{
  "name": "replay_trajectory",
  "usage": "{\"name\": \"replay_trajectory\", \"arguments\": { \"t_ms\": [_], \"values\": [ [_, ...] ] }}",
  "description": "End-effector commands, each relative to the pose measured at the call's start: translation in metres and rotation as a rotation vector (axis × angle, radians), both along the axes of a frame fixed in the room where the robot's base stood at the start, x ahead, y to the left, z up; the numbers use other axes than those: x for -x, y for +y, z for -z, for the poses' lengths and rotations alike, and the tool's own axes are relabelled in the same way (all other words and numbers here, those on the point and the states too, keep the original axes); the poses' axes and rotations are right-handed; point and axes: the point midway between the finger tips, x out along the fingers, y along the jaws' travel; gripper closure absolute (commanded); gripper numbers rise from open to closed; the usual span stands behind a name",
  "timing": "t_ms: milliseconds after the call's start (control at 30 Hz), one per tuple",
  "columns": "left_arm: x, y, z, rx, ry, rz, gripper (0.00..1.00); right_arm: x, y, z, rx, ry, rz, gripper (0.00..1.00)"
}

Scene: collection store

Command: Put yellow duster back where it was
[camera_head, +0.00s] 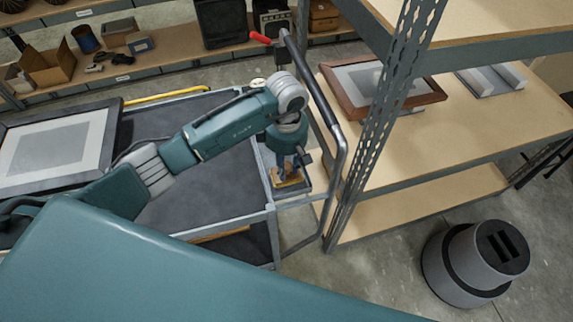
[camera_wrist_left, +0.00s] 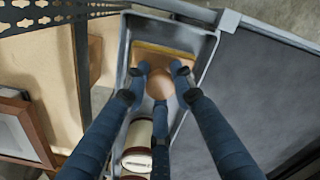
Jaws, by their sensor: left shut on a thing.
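My left gripper (camera_head: 287,165) reaches down into the narrow grey tray (camera_head: 309,187) at the end of the cart. In the left wrist view its blue fingers (camera_wrist_left: 161,78) are closed around the brown rounded knob of the yellow duster (camera_wrist_left: 160,90). The duster's flat, yellow-edged base (camera_wrist_left: 165,49) lies within the outline of the tray, which also shows in the left wrist view (camera_wrist_left: 120,70). In the head view only a little of the duster (camera_head: 290,183) shows below the fingers. I cannot tell whether it touches the tray floor. My right gripper is not in view.
Pale rolls (camera_wrist_left: 137,158) sit in the tray beside the duster. The cart has a dark top (camera_head: 225,180), a framed picture (camera_head: 55,148) and a curved push handle (camera_head: 322,95). A shelf post (camera_head: 385,120) stands close right. A grey round device (camera_head: 470,262) is on the floor.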

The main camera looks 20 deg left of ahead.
Motion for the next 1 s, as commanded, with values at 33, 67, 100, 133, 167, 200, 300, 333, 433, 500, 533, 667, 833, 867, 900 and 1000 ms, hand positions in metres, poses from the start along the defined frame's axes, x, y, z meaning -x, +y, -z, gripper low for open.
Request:
{"name": "replay_trajectory", "arguments": {
  "t_ms": [33,67,100,133,167,200,300,333,433,500,533,667,833,867,900,1000],
  "values": [
    [0.0,0.0,0.0,0.0,0.0,0.0,1.0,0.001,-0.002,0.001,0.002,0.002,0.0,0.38],
    [0.0,0.0,0.001,0.0,0.0,0.0,1.0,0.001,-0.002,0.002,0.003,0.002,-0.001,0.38],
    [0.0,0.0,0.003,-0.001,0.0,0.0,1.0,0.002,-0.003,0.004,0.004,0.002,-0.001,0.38],
    [0.0,0.0,0.004,-0.001,-0.001,0.0,1.0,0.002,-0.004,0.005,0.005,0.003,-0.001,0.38],
    [0.0,0.0,0.002,-0.001,0.0,0.0,0.7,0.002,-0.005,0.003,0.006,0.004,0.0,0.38],
    [0.0,0.0,0.002,-0.001,0.0,0.0,0.61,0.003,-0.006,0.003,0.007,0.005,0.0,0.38],
    [0.0,0.0,0.002,-0.001,0.0,0.0,0.57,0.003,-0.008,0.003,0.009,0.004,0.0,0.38],
    [0.0,0.0,0.002,0.0,0.0,0.0,0.57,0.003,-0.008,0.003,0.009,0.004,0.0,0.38],
    [0.0,0.0,0.002,0.0,0.0,0.0,0.57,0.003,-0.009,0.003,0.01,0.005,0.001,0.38],
    [0.0,0.0,0.001,0.0,0.0,0.0,0.57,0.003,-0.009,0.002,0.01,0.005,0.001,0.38],
    [0.0,0.0,0.0,0.0,0.0,0.0,0.57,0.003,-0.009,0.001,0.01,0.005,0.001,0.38],
    [-0.001,0.0,-0.008,0.0,-0.003,0.001,0.57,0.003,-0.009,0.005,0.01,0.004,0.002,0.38],
    [-0.003,0.0,-0.039,0.0,-0.008,0.002,0.57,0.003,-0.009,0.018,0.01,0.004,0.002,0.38],
    [-0.002,0.001,-0.045,-0.002,-0.007,0.002,0.57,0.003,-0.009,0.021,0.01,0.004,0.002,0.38],
    [-0.002,0.0,-0.054,0.0,-0.008,0.002,0.57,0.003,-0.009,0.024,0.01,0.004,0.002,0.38],
    [-0.002,0.001,-0.076,-0.002,-0.006,0.002,0.57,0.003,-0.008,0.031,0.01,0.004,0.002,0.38]
  ]
}}
